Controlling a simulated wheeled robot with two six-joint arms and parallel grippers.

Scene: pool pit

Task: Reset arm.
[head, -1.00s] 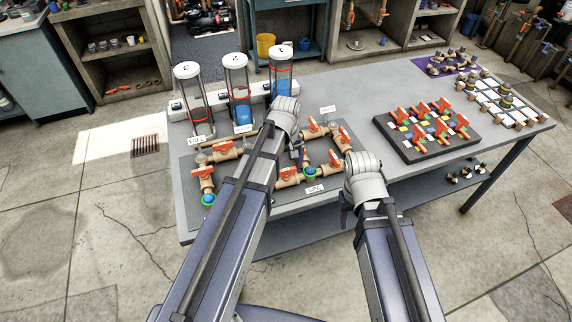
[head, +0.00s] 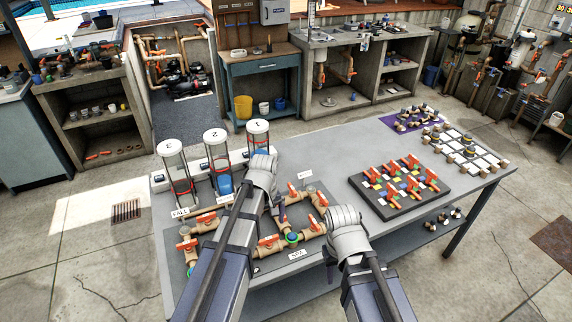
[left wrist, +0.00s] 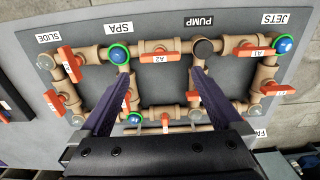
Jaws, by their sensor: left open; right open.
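My left gripper (head: 274,208) hangs over the pipe board (head: 236,255) on the grey table, its arm hiding part of the board. In the left wrist view the two purple fingers of my left gripper (left wrist: 160,82) are spread wide with nothing between them. They are above tan pipes with orange-handled valves (left wrist: 160,57) and blue knobs in green rings (left wrist: 119,54). My right gripper (head: 331,268) is by the table's front edge, right of the board. Its fingers are mostly hidden behind its wrist, and I see nothing held.
Three numbered clear cylinders (head: 217,160) stand at the table's back left. A black tray of orange-handled valves (head: 400,184) and a white-squared board (head: 467,151) lie to the right. Bare tabletop (head: 320,165) lies between board and tray.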

